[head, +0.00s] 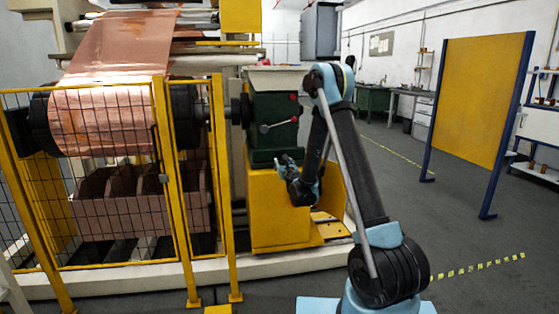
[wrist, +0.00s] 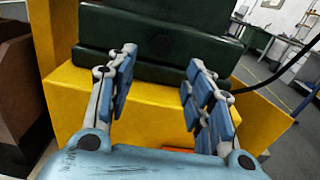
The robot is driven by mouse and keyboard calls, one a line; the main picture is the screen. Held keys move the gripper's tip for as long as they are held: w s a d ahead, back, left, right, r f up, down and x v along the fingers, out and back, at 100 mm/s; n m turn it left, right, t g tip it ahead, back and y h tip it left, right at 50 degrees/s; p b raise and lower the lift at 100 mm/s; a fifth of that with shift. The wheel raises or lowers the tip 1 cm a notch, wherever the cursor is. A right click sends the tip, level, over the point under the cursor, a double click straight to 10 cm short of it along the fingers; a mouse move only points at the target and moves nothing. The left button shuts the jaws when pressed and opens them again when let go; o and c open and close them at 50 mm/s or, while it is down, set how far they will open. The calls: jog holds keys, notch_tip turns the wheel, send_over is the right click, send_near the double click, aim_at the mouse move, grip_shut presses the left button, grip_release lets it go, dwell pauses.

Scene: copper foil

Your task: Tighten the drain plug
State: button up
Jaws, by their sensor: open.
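The drain plug (wrist: 162,43) looks like a small dark round or hexagonal shape low on the front of the dark green gearbox (wrist: 215,14). It is nearly the same colour as the housing, so how far it is screwed in cannot be told. My gripper (wrist: 160,60) is open and empty. Its two blue-padded fingers point toward the gearbox, with the plug between and beyond the tips in the picture. In the head view my gripper (head: 289,164) is in front of the lower gearbox (head: 272,112), and the plug cannot be made out there.
The gearbox sits on a yellow base (head: 268,215). A yellow mesh guard (head: 110,175) encloses the copper roll (head: 100,120) to the left. A black cable (wrist: 270,83) runs at the right in the wrist view. Open floor lies right, before a yellow panel (head: 472,95).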

aim_at(279, 157)
jog(key=x, duration=1.1)
jog(key=c, duration=1)
